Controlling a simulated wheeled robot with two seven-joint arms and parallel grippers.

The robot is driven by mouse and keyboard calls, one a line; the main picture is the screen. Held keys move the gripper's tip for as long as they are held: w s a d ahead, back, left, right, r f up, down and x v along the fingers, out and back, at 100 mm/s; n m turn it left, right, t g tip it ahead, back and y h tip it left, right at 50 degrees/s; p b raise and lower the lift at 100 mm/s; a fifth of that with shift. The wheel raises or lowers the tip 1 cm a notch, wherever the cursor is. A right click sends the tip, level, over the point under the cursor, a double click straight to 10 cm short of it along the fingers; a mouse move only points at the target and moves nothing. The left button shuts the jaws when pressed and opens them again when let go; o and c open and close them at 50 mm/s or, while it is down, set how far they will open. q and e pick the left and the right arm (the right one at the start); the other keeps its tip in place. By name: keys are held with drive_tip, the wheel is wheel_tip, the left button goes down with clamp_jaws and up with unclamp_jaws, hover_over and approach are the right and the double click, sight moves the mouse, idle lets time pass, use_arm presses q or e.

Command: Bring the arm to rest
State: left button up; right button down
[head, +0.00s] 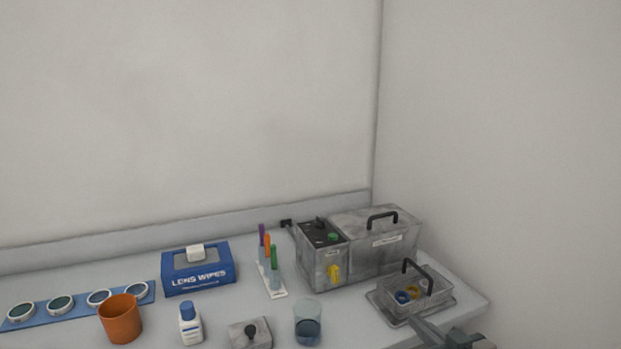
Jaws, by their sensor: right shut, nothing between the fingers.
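My right gripper (428,331) shows at the bottom edge of the head view, right of centre. It is shut with nothing in it. It is just in front of the wire basket (437,292), which stands on a tray (388,314) and holds small blue and yellow round items. Whether the gripper touches the tray, I cannot tell. Most of the right arm is cut off by the frame. My left gripper is out of view.
A grey metal machine (375,243) stands behind the basket. A glass beaker (308,324), a small block with a black knob (250,334), a white bottle (190,323), an orange cup (120,318), a lens wipes box (198,270) and a pen holder (271,280) stand leftward. A wall rises on the right.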

drive_tip(key=s+f+g+h, duration=0.2)
drive_tip(key=s+f+g, duration=0.4)
drive_tip(key=s+f, duration=1.25)
drive_tip(key=s+f+g+h, duration=0.15)
drive_tip(key=s+f, duration=0.25)
drive_tip(key=s, duration=0.6)
drive_tip(key=s+f+g, duration=0.3)
drive_tip(key=s+f, duration=0.1)
drive_tip(key=s, duration=0.5)
drive_tip(key=s+a+b+x, duration=0.1)
drive_tip(key=a+b+x, duration=0.1)
drive_tip(key=x, duration=1.9)
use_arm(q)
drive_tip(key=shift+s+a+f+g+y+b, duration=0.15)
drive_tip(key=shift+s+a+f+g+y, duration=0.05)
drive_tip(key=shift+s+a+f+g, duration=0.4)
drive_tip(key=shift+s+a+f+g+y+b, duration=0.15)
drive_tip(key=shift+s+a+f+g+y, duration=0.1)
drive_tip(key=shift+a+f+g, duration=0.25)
use_arm(e)
drive_tip(key=s+a+f+t, duration=0.1)
drive_tip(key=s+f, duration=0.2)
drive_tip(key=f, duration=1.3)
drive_tip(key=shift+s+a+t+y, duration=0.2)
drive_tip(key=shift+t+y, duration=0.15)
drive_tip(key=shift+y, duration=0.1)
